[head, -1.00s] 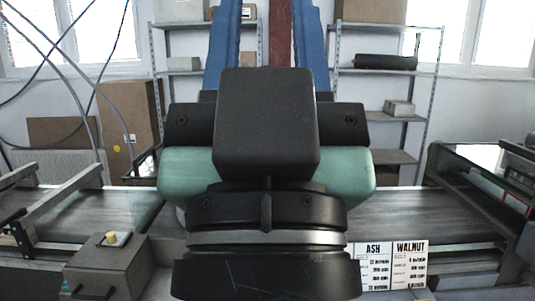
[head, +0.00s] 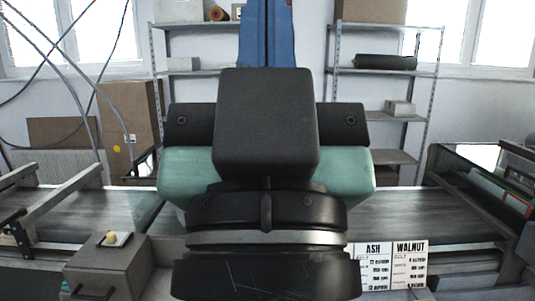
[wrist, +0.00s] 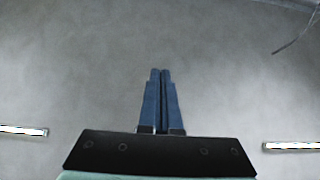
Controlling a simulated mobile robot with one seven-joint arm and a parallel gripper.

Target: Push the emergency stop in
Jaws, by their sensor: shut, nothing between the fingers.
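My gripper (wrist: 160,72) is shut and empty; its two blue fingers lie together in the wrist view, against a plain grey ceiling. In the head view its blue fingers (head: 266,35) rise out of the top of the picture, above my arm. No plainly red stop button shows. A grey box (head: 95,268) at the lower left of the head view carries a small yellowish knob (head: 112,238) on a dark base; I cannot tell if this is the emergency stop. My gripper is well above and away from it.
The conveyor (head: 400,215) runs across behind my arm, which hides its middle. A metal side frame (head: 60,197) stands at the left, a dark machine (head: 480,190) at the right. ASH and WALNUT cards (head: 392,265) stand at the front. Shelves (head: 375,115) are behind.

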